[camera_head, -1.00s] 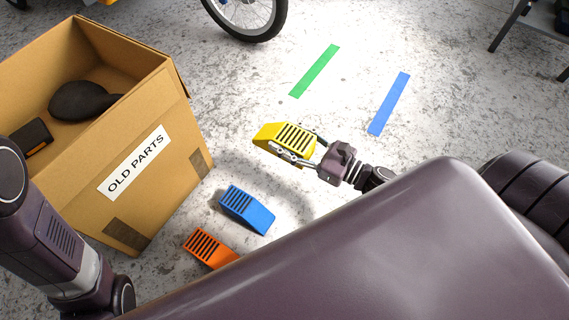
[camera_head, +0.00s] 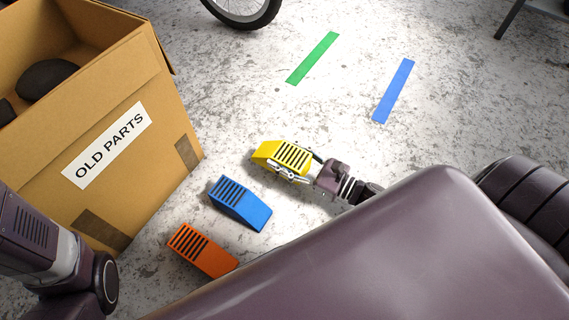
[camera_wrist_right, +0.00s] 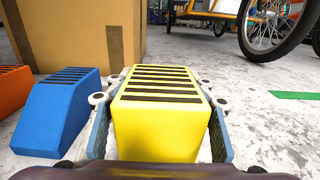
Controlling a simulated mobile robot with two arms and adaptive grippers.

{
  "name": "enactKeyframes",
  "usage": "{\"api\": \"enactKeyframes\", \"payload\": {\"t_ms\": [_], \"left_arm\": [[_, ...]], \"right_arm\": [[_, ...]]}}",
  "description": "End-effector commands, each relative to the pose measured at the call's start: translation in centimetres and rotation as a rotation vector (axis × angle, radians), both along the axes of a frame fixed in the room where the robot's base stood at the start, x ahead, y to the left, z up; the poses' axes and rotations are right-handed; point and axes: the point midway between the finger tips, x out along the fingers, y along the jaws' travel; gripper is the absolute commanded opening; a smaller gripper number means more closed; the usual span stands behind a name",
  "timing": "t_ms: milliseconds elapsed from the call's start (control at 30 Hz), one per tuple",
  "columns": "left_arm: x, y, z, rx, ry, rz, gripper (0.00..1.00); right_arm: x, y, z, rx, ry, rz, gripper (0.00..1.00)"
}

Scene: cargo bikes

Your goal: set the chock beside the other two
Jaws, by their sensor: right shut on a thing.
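My right gripper (camera_head: 302,168) is shut on the yellow chock (camera_head: 279,156), with a finger on each side of it. In the right wrist view the yellow chock (camera_wrist_right: 163,115) fills the middle between the fingers. The blue chock (camera_head: 240,203) lies on the floor close to the left of the yellow one, and the orange chock (camera_head: 202,250) lies beyond it, nearer my body. The right wrist view shows the blue chock (camera_wrist_right: 58,112) left of the gripper and part of the orange chock (camera_wrist_right: 14,88). I cannot tell whether the yellow chock touches the floor. My left gripper is out of view.
A cardboard box labelled OLD PARTS (camera_head: 150,115) stands on the left, with dark items inside. A green strip (camera_head: 312,58) and a blue strip (camera_head: 393,91) lie on the floor. A bike wheel (camera_head: 243,10) is at the top.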

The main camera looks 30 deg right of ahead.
Motion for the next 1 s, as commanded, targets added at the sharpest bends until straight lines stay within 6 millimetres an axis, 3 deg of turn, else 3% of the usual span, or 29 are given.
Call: {"api": "enactKeyframes", "payload": {"t_ms": [233,667,700,833,1000], "left_arm": [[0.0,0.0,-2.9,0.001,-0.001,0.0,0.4],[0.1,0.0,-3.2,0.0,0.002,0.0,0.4],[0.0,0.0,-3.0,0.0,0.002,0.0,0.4],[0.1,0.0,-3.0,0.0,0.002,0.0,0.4],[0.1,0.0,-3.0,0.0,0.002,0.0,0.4]], "right_arm": [[0.1,0.0,-3.5,0.002,-0.003,0.0,0.07],[0.1,0.0,-4.0,0.002,-0.003,0.0,0.07],[0.0,0.0,-4.0,-0.001,0.002,-0.001,0.54],[0.0,0.0,-4.0,-0.001,0.002,-0.001,0.68],[0.0,0.0,-4.0,-0.001,0.002,-0.001,0.68]]}}
